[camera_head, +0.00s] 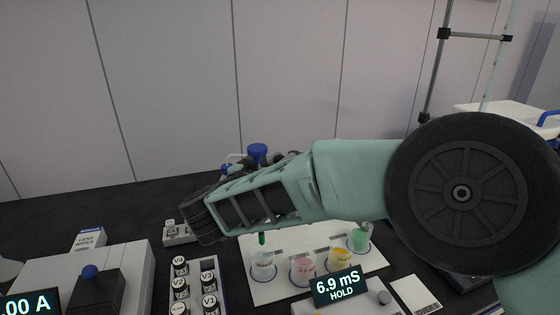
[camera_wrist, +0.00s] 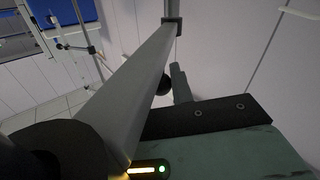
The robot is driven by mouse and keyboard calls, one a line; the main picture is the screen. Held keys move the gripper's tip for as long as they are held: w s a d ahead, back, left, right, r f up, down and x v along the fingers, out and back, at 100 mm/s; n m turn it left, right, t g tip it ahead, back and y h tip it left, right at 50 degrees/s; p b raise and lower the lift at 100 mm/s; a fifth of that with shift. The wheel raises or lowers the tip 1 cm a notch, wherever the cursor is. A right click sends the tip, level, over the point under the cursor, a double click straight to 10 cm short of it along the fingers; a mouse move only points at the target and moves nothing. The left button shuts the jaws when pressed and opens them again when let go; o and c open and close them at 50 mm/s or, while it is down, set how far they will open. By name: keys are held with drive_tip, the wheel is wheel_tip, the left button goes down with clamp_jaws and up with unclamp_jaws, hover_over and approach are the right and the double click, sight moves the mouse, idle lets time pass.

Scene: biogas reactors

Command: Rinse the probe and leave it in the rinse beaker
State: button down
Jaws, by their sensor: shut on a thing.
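A row of small beakers stands on a white mat under my arm in the head view: one with clear liquid (camera_head: 263,266), one pink (camera_head: 303,269), one yellow (camera_head: 341,259) and one green (camera_head: 359,239). A short dark green rod, apparently the probe (camera_head: 261,239), shows below my arm over the clear beaker. Whether its tip is in the liquid I cannot tell. My gripper (camera_wrist: 178,92) shows only partly in the wrist view, shut on what appears to be the probe. My arm hides the jaws in the head view. The beaker labels are too small to read.
A meter display (camera_head: 339,287) reading "6.9 mS HOLD" stands in front of the beakers. A rack of vials marked V1, V3 and others (camera_head: 195,290) is left of the mat (camera_head: 268,293). Blue-capped items stand behind my arm.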

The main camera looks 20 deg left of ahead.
drive_tip(key=c, duration=1.3)
unclamp_jaws()
drive_tip(key=shift+w, duration=0.1)
drive_tip(key=s+b, duration=0.1)
drive_tip(key=s, duration=0.4)
drive_tip(key=s+a+b, duration=0.1)
drive_tip(key=s, duration=0.5)
drive_tip(key=s+a+b, duration=0.1)
drive_tip(key=s, duration=0.5)
drive_tip(key=shift+s+a, duration=0.15)
drive_tip(key=shift+a, duration=0.05)
